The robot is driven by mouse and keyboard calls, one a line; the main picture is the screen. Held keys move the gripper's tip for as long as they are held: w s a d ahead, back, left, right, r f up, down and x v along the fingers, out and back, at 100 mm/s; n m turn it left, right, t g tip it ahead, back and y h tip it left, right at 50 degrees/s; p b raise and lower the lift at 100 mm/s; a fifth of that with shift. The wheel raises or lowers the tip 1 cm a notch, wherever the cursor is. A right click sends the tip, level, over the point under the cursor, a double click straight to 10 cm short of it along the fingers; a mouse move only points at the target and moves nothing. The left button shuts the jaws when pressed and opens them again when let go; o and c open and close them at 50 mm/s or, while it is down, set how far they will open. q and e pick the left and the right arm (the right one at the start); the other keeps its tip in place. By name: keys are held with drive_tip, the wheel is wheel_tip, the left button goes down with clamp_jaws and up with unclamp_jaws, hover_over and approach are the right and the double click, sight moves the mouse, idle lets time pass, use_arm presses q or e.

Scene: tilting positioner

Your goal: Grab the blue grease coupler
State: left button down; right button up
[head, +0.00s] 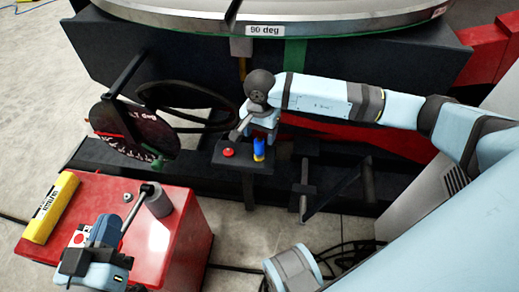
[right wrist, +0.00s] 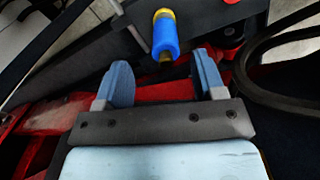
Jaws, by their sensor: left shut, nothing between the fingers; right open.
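The blue grease coupler (head: 259,149) stands on a small dark shelf (head: 231,158), beside a red button (head: 228,152). In the right wrist view the coupler (right wrist: 165,38) is a blue cylinder with a yellowish end, just beyond the fingertips and roughly centred between them. My right gripper (head: 264,128) is just behind the coupler in the head view; its two blue fingers (right wrist: 163,70) are spread apart with nothing between them. My left gripper (head: 104,229) is shut and empty over the red cabinet at lower left.
The red cabinet (head: 186,237) carries a yellow box (head: 48,208) and a grey cylinder (head: 159,202). A dark handwheel (head: 190,93) and a round dial (head: 135,132) stand left of the shelf. The large round table (head: 330,14), labelled "90 deg", is behind.

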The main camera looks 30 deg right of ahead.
sight(259, 140)
drive_tip(key=f, duration=0.1)
drive_tip(key=f+b, duration=0.1)
drive_tip(key=f, duration=0.1)
drive_tip(key=f+b, duration=0.1)
drive_tip(key=f, duration=0.1)
drive_tip(key=shift+w, duration=0.35)
drive_tip(key=shift+f+b, duration=0.35)
drive_tip(key=shift+f, duration=0.1)
use_arm(q)
wheel_tip(259, 140, down, 4)
drive_tip(key=shift+d+r+m+g, duration=0.15)
drive_tip(key=shift+m+g, duration=0.15)
drive_tip(key=shift+g, duration=0.4)
